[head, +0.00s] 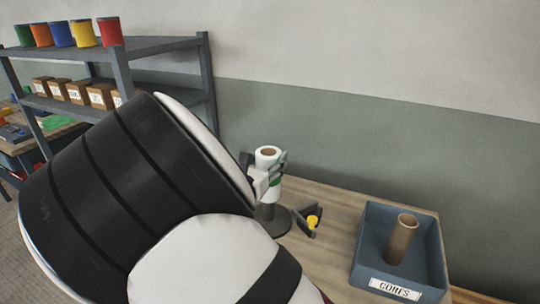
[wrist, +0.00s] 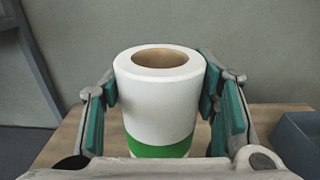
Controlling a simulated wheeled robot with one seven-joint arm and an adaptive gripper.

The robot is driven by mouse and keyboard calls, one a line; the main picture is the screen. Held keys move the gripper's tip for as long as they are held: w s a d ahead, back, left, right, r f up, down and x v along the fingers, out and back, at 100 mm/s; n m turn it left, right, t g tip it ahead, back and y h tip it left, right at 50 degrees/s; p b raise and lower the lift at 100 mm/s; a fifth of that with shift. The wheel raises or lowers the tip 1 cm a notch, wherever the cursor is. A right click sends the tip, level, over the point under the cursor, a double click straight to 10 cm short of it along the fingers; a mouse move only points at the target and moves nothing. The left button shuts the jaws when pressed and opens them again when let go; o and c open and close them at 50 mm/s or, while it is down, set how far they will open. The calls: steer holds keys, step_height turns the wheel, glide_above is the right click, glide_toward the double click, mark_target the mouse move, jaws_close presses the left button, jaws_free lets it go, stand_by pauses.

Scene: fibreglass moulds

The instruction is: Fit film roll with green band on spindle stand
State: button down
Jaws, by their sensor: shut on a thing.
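The white film roll with a green band (head: 267,157) stands upright over the table in the head view. In the wrist view the roll (wrist: 157,100) shows its open brown core on top and the green band low down. My gripper (wrist: 160,92) is shut on the roll, one pad on each side above the band. The round dark base of the spindle stand (head: 271,220) is directly below the roll in the head view. The spindle itself is hidden, so I cannot tell whether the roll is around it. My arm covers part of the base.
A blue bin labelled CORES (head: 368,250) holds an upright brown core (head: 402,238) at the right of the table (head: 330,245). A small dark bracket with a yellow part (head: 312,222) lies just right of the stand. A grey shelf (head: 160,45) with coloured tins stands at the left.

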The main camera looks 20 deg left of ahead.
steer(key=shift+f+b, duration=0.45)
steer(key=shift+f, duration=0.95)
steer(key=shift+f+b, duration=1.15)
steer(key=shift+f, duration=1.75)
steer(key=c, duration=0.5)
jaws_free()
steer(key=s, duration=0.4)
steer(key=s+a, duration=0.1)
steer(key=s, duration=0.7)
steer(key=shift+a, duration=0.3)
